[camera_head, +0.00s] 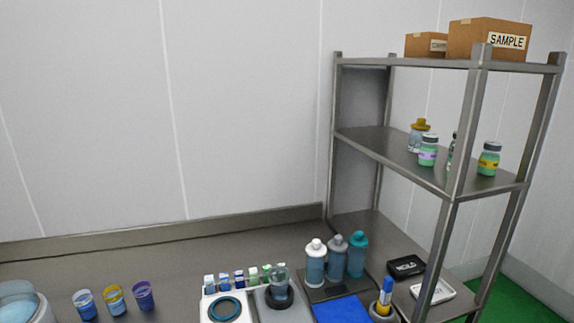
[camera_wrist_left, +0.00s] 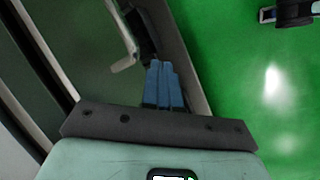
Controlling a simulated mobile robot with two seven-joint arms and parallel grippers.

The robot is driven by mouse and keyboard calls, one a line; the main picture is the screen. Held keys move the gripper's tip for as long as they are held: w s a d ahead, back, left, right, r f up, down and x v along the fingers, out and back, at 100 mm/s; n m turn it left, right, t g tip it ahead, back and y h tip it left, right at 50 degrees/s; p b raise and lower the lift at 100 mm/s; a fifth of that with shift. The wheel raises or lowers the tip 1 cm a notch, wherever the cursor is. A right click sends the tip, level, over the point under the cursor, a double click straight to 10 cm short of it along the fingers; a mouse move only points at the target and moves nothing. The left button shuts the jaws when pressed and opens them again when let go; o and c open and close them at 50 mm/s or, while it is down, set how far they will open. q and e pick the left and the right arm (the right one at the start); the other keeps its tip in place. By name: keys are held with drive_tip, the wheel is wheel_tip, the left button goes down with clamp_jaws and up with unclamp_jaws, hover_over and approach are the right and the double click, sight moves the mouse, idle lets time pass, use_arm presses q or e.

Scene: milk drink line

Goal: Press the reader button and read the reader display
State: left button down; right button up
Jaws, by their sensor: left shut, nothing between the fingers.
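My left gripper (camera_wrist_left: 160,66) shows in the left wrist view, its blue fingers together with nothing between them. Dark bench parts lie past the fingertips and green floor is to the right. A white device with a dark ring (camera_head: 224,308) and a grey device (camera_head: 264,308) with a dark ring and a clear cup stand at the bottom of the head view. I cannot tell which is the reader. No button or lit display can be made out. Neither gripper is in the head view.
Three capped bottles (camera_head: 336,257) stand behind a blue mat (camera_head: 342,309). Three small cups (camera_head: 114,300) are at the left. A metal shelf (camera_head: 398,150) with jars and boxes rises at the right. The rear bench (camera_head: 170,258) is clear.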

use_arm(q)
drive_tip(key=s+d+f+m+g, duration=0.1)
drive_tip(key=s+f+m, duration=0.3)
drive_tip(key=s+f, duration=0.4)
drive_tip(key=s+d+f+m+g+p, duration=0.1)
drive_tip(key=s+f+m+g, duration=0.2)
drive_tip(key=s, duration=1.2)
wheel_tip(320, 180, down, 5)
drive_tip(key=shift+s+d+r+m+g, duration=0.15)
drive_tip(key=shift+s+m+g, duration=0.2)
drive_tip(key=shift+m, duration=0.75)
